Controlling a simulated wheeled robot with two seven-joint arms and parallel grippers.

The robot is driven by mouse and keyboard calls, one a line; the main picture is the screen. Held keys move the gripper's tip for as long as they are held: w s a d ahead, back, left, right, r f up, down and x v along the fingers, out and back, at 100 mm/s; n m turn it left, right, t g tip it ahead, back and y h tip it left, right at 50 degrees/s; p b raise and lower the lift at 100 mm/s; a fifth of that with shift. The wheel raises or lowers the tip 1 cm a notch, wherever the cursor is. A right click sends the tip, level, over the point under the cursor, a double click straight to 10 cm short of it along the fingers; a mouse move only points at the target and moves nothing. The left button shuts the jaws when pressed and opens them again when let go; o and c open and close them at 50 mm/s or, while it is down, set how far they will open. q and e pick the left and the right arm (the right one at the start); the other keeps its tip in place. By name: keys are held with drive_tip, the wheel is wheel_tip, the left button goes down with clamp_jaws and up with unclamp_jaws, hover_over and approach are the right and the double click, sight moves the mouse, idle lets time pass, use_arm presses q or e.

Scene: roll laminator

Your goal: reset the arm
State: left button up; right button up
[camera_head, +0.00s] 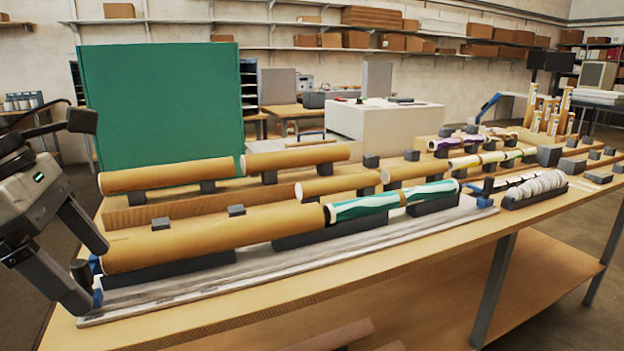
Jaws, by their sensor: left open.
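My left gripper (92,278) is at the left edge of the picture, by the left end of the long grey rail (300,270). Its two dark fingers are spread apart, with nothing seen held between them. A dark knob with blue parts (82,272) at the rail's end shows between or just behind the fingers; I cannot tell if they touch it. A large brown roll (210,236) lies on black supports on the rail, with a green and white roll (365,205) to its right. My right gripper is out of view.
More brown rolls (165,175) rest on a raised wooden step behind. A ribbed white roll (535,188) lies on a black holder at right. A green panel (160,105) stands behind. The table's front strip (400,275) is bare.

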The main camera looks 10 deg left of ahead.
use_arm(q)
drive_tip(key=d+f+n+g+h, duration=0.2)
drive_tip(key=d+n+g+h, duration=0.2)
drive_tip(key=d+h, duration=1.3)
drive_tip(key=w+a+f+n+t+y, duration=0.1)
drive_tip(key=w+f+n+t+y, duration=0.2)
drive_tip(key=f+n+t, duration=0.5)
drive_tip(key=w+a+f+n+t+y, duration=0.1)
drive_tip(key=w+n+t+y, duration=0.4)
drive_tip(key=n, duration=0.7)
drive_tip(key=w+f+n+t+y, duration=0.1)
drive_tip(key=f+n+t+y, duration=0.1)
drive_tip(key=f+n+t, duration=0.6)
drive_tip(key=s+f+n+g+y, duration=0.4)
drive_tip(key=s+f+n, duration=0.2)
drive_tip(key=f, duration=0.4)
drive_tip(key=s+f+n+g+y, duration=0.3)
drive_tip(key=s+f+n, duration=0.4)
drive_tip(key=f, duration=0.3)
drive_tip(key=shift+a+f+n+g+y, duration=0.15)
drive_tip(key=shift+a+n+g+y, duration=0.25)
drive_tip(key=shift+g, duration=0.5)
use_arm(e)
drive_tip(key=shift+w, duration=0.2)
